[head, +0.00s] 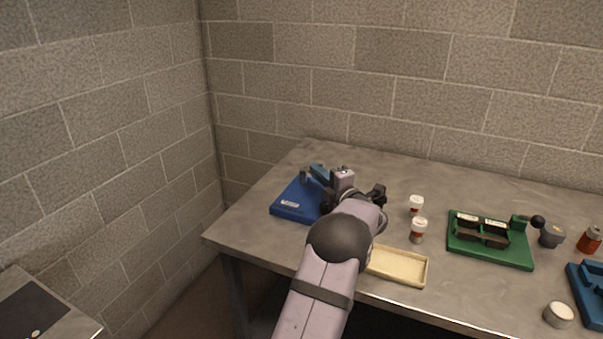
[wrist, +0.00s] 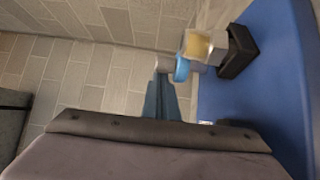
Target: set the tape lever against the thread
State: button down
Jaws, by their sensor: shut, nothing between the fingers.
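A blue fixture board (head: 294,207) with a white label lies at the left end of the table, partly hidden by my arm. A blue lever-like part (head: 320,173) rises at its back, beside a small grey post. In the wrist view the board (wrist: 275,60) is at right. A black block (wrist: 239,55) there holds a silver and brass-coloured fitting (wrist: 204,46), with a blue ring at its near end. A blue bar (wrist: 163,100), apparently the tape lever, stands left of the board; its contact with the thread is unclear. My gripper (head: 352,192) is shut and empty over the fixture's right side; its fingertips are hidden.
Two white-and-brown jars (head: 418,230) and a cream tray (head: 398,266) stand right of my arm. Further right are a green fixture (head: 490,252), a grey cup, a red container and another blue fixture. A block wall is behind the table.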

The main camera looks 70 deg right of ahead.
jog(key=b+v, duration=0.4)
jog(key=v, duration=0.5)
jog(key=shift+s, duration=0.4)
jog(key=shift+d, duration=0.1)
